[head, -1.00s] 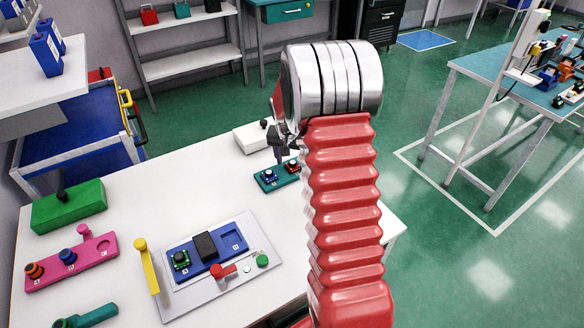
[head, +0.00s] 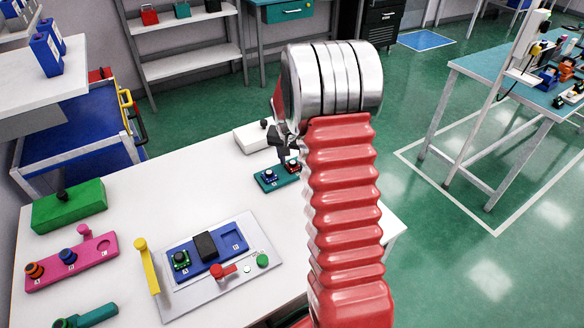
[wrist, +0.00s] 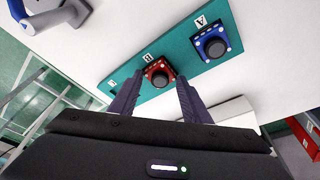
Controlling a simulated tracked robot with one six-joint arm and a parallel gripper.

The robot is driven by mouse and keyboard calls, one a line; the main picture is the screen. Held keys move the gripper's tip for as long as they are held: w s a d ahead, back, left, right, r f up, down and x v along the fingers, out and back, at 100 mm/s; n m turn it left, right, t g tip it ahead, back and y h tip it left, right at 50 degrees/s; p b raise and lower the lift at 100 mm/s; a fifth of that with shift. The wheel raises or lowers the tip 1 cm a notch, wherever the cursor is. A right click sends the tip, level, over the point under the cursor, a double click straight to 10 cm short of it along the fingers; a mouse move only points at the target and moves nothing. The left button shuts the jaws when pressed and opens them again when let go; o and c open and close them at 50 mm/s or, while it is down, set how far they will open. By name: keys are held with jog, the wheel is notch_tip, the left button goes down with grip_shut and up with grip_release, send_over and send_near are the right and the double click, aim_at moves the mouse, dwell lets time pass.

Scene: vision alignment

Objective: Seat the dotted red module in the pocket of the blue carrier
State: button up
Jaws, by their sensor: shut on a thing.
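The dotted red module (head: 292,166) with a black round knob sits on a teal tray (head: 258,183), beside a dotted blue module (head: 269,175). In the wrist view the red module (wrist: 158,68) lies between the two fingertips of my gripper (wrist: 158,86), which is shut on it. The blue module (wrist: 212,44) on the tray (wrist: 184,56) is at upper right there. The blue carrier (head: 214,265) lies on a grey plate in the head view.
A red lever (head: 222,271) and green button (head: 262,260) are in front of the carrier. A yellow upright handle (head: 146,265) stands at its left. A pink tray (head: 72,263) and green box (head: 69,206) are farther left. A white box (head: 254,136) is behind the teal tray.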

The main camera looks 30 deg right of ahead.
aim_at(292, 163)
jog(key=shift+c, duration=0.8)
notch_tip(292, 163, up, 10)
dwell(0.5)
jog(key=a+f+n, duration=0.1)
jog(key=a+n, duration=0.2)
jog(key=a, duration=0.6)
jog(key=s+a+f+n+y, duration=0.1)
jog(key=a+f+n, duration=0.1)
jog(key=a, duration=0.8)
jog(key=a+f+n+t+y, duration=0.1)
jog(key=a+n, duration=0.3)
jog(key=a, duration=0.5)
jog(key=shift+s+a+f+n, duration=0.15)
jog(key=shift+s+f+n, duration=0.1)
jog(key=shift+f+n, duration=0.05)
